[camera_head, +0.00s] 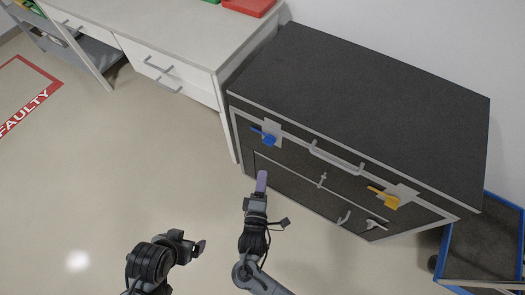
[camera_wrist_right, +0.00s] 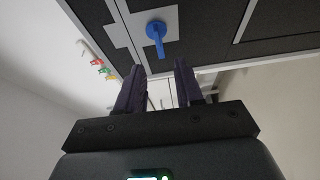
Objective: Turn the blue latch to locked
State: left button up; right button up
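The blue latch (camera_head: 268,138) is on a pale plate at the upper left of the dark cabinet's front. In the head view its thin lever points to the left from the thicker blue hub. The right wrist view shows the blue latch (camera_wrist_right: 157,36) ahead of the fingers, its lever pointing down in the picture. My right gripper (camera_head: 262,181) has purple fingers and is below the latch in the head view, apart from it. In the right wrist view the right gripper (camera_wrist_right: 159,78) is open and empty. My left gripper (camera_head: 199,247) is low over the floor; its finger gap is unclear.
A yellow latch (camera_head: 388,201) sits on the right of the same cabinet (camera_head: 360,95), with grey handles between. A white drawer counter (camera_head: 165,62) stands at the left and a blue-framed cart (camera_head: 485,245) at the right. Open floor lies in front, with a red FAULTY marking (camera_head: 20,112).

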pick_arm(q)
notch_tip(320, 180, down, 3)
jog(key=shift+s+d+f+b, duration=0.1)
jog(key=shift+f+b, duration=0.1)
jog(key=shift+b, duration=1.05)
pick_arm(e)
jog(key=w+d, duration=0.1)
jog(key=w, duration=1.1)
jog(key=shift+d, duration=0.3)
pick_arm(q)
jog(key=shift+d, duration=0.1)
pick_arm(e)
jog(key=shift+c, duration=0.4)
jog(key=c, duration=0.5)
grip_shut()
